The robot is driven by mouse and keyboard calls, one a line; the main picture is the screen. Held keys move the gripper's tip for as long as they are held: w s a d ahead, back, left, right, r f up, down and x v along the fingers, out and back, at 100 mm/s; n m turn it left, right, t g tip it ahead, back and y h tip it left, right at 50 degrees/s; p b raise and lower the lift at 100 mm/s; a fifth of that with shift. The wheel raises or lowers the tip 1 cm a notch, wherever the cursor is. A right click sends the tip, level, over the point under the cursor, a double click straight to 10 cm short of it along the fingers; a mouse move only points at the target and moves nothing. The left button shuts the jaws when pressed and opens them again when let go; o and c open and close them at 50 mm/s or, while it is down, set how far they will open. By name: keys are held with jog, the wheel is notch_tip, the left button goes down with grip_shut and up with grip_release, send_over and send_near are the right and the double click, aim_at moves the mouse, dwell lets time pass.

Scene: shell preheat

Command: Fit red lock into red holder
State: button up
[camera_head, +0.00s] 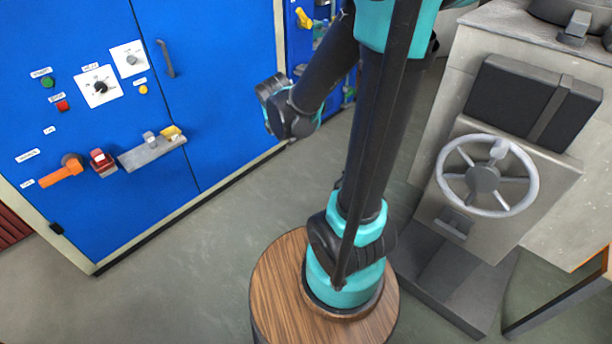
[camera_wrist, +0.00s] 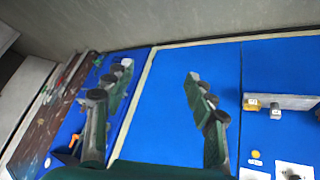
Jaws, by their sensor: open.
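A red holder (camera_head: 104,167) is on the lower part of the blue cabinet front in the head view, left of a small grey shelf. A red block with a pale top, possibly the red lock (camera_head: 98,155), is at the holder; I cannot tell whether it sits in it or is part of it. My gripper (camera_wrist: 157,78) is open and empty in the wrist view, its two fingers wide apart before the blue cabinet. Neither red thing shows clearly in the wrist view. In the head view my wrist is right of the cabinet controls, well away from the holder.
The grey shelf (camera_head: 150,153) carries a grey block (camera_head: 149,138) and a yellow block (camera_head: 171,132). An orange handle (camera_head: 62,174) is left of the holder. A grey handwheel (camera_head: 487,176) stands at right. Open floor lies before the cabinet.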

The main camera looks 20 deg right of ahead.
jog(key=s+d+f+g+y, duration=0.1)
jog(key=s+f, duration=0.1)
jog(key=s, duration=0.7)
jog(key=s+f+g+y, duration=0.1)
jog(key=s+f, duration=0.2)
jog(key=s, duration=0.6)
jog(key=shift+d+n+g, duration=0.3)
jog(key=shift+d+g, duration=0.05)
jog(key=shift+g, duration=0.05)
jog(key=shift+s, duration=0.1)
